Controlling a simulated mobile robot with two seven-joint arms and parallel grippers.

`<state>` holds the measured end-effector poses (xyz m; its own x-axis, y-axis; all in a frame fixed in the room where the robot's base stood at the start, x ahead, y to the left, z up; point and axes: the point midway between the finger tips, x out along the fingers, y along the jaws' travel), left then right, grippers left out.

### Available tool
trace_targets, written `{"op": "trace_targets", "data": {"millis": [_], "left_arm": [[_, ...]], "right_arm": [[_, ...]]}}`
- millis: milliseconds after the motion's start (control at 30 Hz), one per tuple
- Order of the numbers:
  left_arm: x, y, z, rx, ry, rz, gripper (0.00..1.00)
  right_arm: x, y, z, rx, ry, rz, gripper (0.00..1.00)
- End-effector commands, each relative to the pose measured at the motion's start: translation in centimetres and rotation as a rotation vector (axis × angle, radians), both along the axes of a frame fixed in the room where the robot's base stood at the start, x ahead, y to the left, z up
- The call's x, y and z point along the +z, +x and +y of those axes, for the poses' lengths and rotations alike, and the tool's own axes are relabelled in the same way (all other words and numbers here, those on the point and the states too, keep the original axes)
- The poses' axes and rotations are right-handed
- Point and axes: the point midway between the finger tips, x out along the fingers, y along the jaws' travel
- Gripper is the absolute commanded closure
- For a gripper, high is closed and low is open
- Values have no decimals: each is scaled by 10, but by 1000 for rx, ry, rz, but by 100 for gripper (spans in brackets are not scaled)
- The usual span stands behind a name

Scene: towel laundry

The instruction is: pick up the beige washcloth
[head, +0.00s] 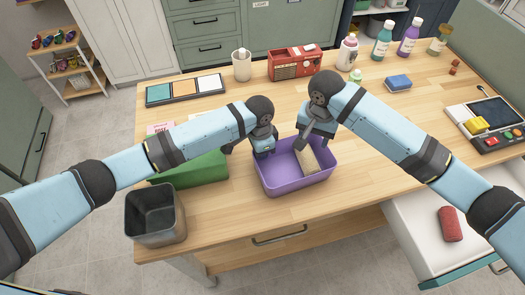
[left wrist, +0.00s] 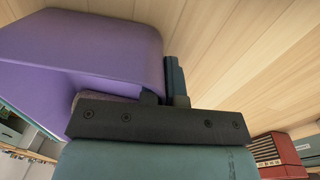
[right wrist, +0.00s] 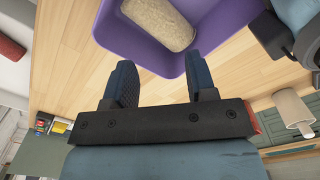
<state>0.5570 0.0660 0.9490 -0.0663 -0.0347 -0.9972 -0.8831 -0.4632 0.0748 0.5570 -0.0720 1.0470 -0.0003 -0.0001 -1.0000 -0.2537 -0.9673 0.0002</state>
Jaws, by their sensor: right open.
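The beige washcloth (head: 308,160) is a rolled cloth inside the purple bin (head: 295,184), against its right side. It also shows in the right wrist view (right wrist: 158,22), beyond the fingertips. My right gripper (right wrist: 162,78) is open and empty, close to the bin and the washcloth; in the head view it hangs over the bin's back edge (head: 312,137). My left gripper (head: 264,148) is at the bin's left wall. In the left wrist view its fingers (left wrist: 162,88) sit close together on either side of the purple wall.
An open drawer (head: 425,235) at the right holds a red rolled cloth (head: 450,224). A red radio (head: 293,63), a blue sponge (head: 397,82) and several bottles stand at the back.

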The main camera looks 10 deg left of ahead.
Motion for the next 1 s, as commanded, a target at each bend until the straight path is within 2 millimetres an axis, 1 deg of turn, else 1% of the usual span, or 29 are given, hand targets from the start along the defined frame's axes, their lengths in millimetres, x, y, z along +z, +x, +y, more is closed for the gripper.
{"op": "trace_targets", "data": {"millis": [33,67,167,400,500,600,667,900,1000], "left_arm": [[0,0,0,0,0,0,100],[0,0,0,0,0,0,100],[0,0,0,0,0,0,100],[0,0,0,0,0,0,100],[0,0,0,0,0,0,100],[0,0,0,0,0,0,100],[0,0,0,0,0,0,100],[0,0,0,0,-1,0,100],[0,0,0,0,-1,0,100]], "right_arm": [[0,0,0,9,0,0,37],[0,0,0,20,0,0,31],[2,-1,0,104,1,0,31],[9,-3,-3,449,2,0,31],[11,-4,-4,558,1,0,31],[10,-4,-5,623,0,1,31],[4,-4,-5,641,0,2,31],[-37,-4,-5,647,-1,3,31],[-49,-4,-5,647,-1,1,31]]}}
